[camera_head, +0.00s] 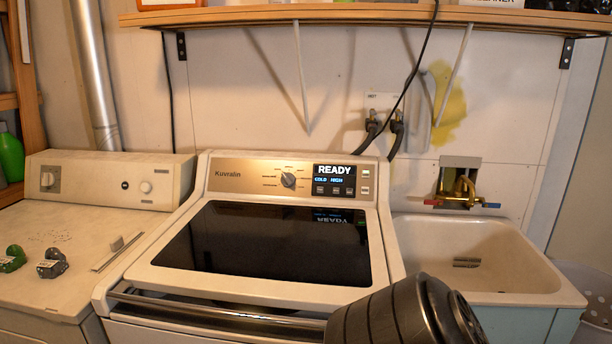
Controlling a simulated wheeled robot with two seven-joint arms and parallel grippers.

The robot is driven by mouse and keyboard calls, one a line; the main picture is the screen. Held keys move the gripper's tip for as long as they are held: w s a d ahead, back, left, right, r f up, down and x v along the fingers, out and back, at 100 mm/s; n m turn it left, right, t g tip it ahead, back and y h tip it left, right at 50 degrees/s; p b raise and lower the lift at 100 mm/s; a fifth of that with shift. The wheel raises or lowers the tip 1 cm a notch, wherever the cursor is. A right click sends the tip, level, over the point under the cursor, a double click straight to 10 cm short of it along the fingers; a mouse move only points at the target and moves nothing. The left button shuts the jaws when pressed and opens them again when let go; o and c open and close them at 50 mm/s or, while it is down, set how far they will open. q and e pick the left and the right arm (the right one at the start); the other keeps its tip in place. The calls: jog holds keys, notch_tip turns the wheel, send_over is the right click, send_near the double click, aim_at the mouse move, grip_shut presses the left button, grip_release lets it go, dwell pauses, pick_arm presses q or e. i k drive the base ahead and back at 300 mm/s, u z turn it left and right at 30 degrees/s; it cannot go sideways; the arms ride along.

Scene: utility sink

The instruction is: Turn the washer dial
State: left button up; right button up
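The washer (150,262) stands in the middle, with a dark glass lid and a tan control panel marked Kuvralin. Its round dial (288,180) is dark with a silver face and sits near the middle of the panel, with printed marks around it. The dial is in plain sight and nothing touches it. To its right, the lit display (335,170) reads READY, with COLD and HIGH in blue below. No fingers of my left or right gripper show in the head view.
A dryer (100,210) holds small green (12,258) and grey (52,264) items. A utility sink (480,250) stands right. A wooden shelf (370,14) spans above.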

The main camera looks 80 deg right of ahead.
aim_at(288, 180)
jog(key=z, duration=0.75)
jog(key=i, duration=0.65)
jog(key=z, duration=0.85)
